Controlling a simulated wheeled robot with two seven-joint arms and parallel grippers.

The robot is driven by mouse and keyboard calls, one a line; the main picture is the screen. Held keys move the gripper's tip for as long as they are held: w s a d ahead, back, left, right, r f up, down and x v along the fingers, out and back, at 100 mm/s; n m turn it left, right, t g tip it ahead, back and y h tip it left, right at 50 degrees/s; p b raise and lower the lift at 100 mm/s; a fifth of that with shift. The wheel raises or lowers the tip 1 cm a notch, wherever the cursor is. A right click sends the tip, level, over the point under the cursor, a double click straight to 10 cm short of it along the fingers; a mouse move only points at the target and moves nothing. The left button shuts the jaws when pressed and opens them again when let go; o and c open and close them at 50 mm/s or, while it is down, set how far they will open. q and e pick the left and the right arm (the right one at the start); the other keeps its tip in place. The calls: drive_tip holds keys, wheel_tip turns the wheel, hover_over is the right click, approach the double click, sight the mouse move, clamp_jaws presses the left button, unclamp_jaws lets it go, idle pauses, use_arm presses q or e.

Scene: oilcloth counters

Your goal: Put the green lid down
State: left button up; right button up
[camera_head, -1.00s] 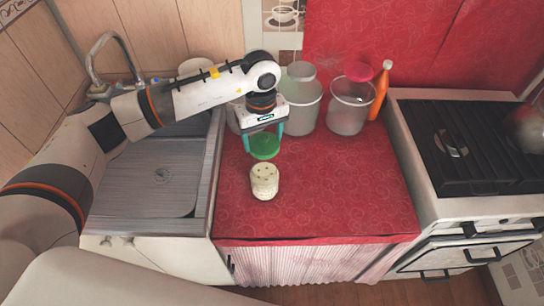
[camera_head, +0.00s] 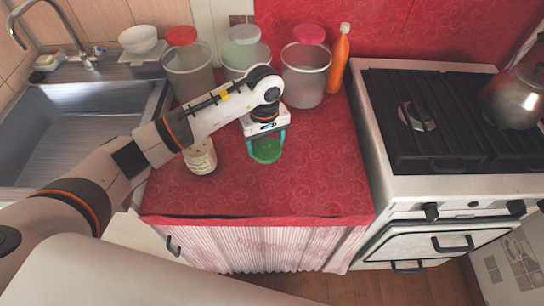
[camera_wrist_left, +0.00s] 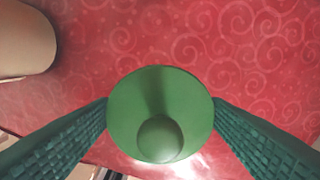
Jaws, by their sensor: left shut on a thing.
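The round green lid (camera_head: 266,151) with a knob is between the fingers of my left gripper (camera_head: 266,146), over the red oilcloth counter (camera_head: 300,190). My left gripper is shut on it. In the left wrist view the lid (camera_wrist_left: 160,90) sits between both fingertips (camera_wrist_left: 160,105), knob towards the camera. I cannot tell whether the lid touches the cloth. A cream jar (camera_head: 201,157) stands upright left of the lid, partly behind my arm. My right gripper is not in view.
The sink (camera_head: 75,125) is left, the stove (camera_head: 440,120) right. The counter's right front is clear.

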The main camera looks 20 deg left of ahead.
sight(266, 156)
use_arm(q)
drive_tip(key=shift+f, duration=0.9)
wheel_tip(266, 156, down, 4)
drive_tip(key=shift+d+r+p, duration=0.1)
drive_tip(key=shift+r+p, duration=0.05)
drive_tip(key=shift+p, duration=0.2)
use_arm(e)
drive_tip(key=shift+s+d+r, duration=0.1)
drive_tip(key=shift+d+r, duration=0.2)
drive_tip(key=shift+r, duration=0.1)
use_arm(q)
drive_tip(key=shift+f, duration=0.2)
drive_tip(key=o, duration=0.9)
drive_tip(key=shift+o, duration=0.2)
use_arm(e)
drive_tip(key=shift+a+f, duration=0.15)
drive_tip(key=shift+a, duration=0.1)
